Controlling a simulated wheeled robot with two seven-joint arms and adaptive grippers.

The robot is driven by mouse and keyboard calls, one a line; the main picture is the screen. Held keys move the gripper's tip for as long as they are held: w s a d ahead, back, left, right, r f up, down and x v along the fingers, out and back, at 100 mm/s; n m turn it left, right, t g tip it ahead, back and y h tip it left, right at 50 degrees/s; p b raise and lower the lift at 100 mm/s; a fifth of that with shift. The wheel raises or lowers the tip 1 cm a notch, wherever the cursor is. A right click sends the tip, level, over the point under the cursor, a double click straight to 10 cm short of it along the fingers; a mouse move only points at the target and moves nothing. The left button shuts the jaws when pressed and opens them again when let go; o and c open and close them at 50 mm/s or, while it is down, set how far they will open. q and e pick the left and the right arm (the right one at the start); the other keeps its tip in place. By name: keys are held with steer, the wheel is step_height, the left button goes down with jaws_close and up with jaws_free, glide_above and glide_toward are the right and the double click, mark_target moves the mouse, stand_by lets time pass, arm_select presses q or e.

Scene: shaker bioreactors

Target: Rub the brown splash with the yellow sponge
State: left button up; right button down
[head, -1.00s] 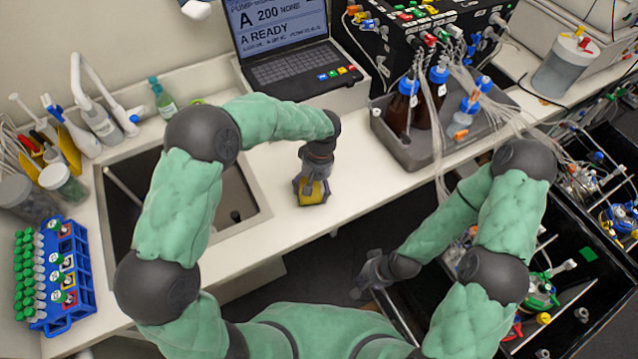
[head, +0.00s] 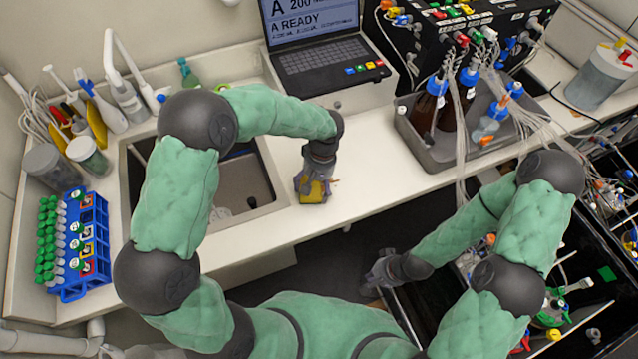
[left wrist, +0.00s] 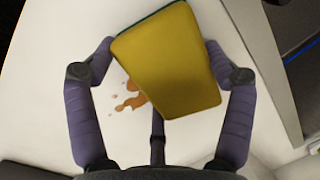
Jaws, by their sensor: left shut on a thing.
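My left gripper (head: 315,183) is shut on the yellow sponge (head: 313,193) over the white counter, just right of the sink. In the left wrist view the sponge (left wrist: 168,60) sits tilted between the two fingers. The brown splash (left wrist: 130,98) shows on the counter there, left of the sponge and partly hidden by it, with small drops beside it. I cannot tell whether the sponge touches the counter. My right gripper (head: 375,275) is low in front of the counter, away from the sponge; its finger opening is unclear.
The sink (head: 245,185) lies left of the sponge. A laptop (head: 320,50) stands behind, and a grey tray (head: 430,155) with brown bottles stands at right. A blue tube rack (head: 80,245) is at far left. The counter between sponge and tray is clear.

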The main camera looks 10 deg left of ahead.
arm_select(q)
steer(key=shift+s, duration=0.15)
steer(key=shift+r+p, duration=1.95)
steer(key=shift+r, duration=1.05)
steer(key=shift+r+p, duration=1)
steer(key=shift+r, duration=0.5)
steer(key=shift+f, duration=0.1)
steer(key=shift+f+b, duration=0.5)
steer(key=shift+b, duration=0.05)
steer(key=shift+f+h+b, duration=0.5)
steer(key=shift+f+h, duration=0.2)
steer(key=shift+f, duration=0.05)
